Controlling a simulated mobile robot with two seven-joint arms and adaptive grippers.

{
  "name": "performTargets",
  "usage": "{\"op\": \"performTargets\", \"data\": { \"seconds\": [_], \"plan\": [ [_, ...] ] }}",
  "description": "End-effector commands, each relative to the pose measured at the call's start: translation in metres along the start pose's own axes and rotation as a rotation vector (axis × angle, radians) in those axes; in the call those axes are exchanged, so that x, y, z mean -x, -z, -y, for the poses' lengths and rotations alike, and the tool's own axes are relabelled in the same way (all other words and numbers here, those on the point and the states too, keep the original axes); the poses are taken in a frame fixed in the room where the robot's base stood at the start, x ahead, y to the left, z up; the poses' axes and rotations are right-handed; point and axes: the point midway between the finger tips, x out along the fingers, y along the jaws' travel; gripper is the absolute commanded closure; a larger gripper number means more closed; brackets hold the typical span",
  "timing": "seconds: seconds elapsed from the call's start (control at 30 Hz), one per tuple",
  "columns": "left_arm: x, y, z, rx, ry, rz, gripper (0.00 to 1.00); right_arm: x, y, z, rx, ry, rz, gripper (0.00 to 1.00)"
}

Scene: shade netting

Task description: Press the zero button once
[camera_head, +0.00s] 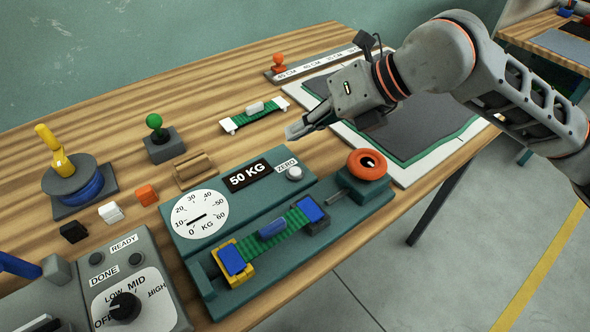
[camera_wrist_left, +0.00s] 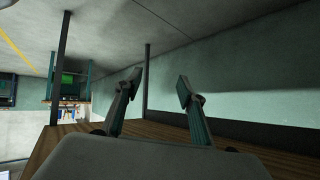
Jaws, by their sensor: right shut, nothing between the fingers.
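The zero button (camera_head: 294,173) is a small white round knob on the teal scale panel (camera_head: 255,204), right under the "ZERO" label. The panel also carries a "50 KG" plate (camera_head: 249,175) and a round dial (camera_head: 201,215) with a dark needle. My right gripper (camera_head: 290,133) is shut and empty in the head view, above and behind the button and apart from it. My left gripper (camera_wrist_left: 160,77) shows only in the left wrist view; its two fingers stand apart with nothing between them.
An orange-red round knob (camera_head: 368,165) stands right of the button. A green strap with blue-topped clamps (camera_head: 271,230) lies in front. A control box (camera_head: 122,285), a yellow-handled spool (camera_head: 78,186) and a green-knobbed block (camera_head: 163,144) stand to the left.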

Motion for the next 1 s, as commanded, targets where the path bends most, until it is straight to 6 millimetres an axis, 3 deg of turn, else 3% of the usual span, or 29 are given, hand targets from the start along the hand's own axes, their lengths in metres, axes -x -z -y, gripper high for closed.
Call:
{"op": "performTargets", "data": {
  "seconds": [0.2, 0.5, 1.0],
  "plan": [
    [-0.009, -0.023, 0.002, -0.015, 0.006, 0.023, 0.60, -0.025, 0.018, 0.018, -0.006, -0.002, -0.007, 1.00],
    [-0.015, -0.020, 0.008, -0.033, 0.018, 0.014, 0.60, -0.046, 0.034, 0.034, -0.003, 0.000, -0.003, 1.00],
    [-0.014, -0.023, 0.006, -0.034, 0.014, 0.018, 0.60, -0.049, 0.036, 0.036, 0.000, 0.000, 0.001, 1.00]
  ]
}}
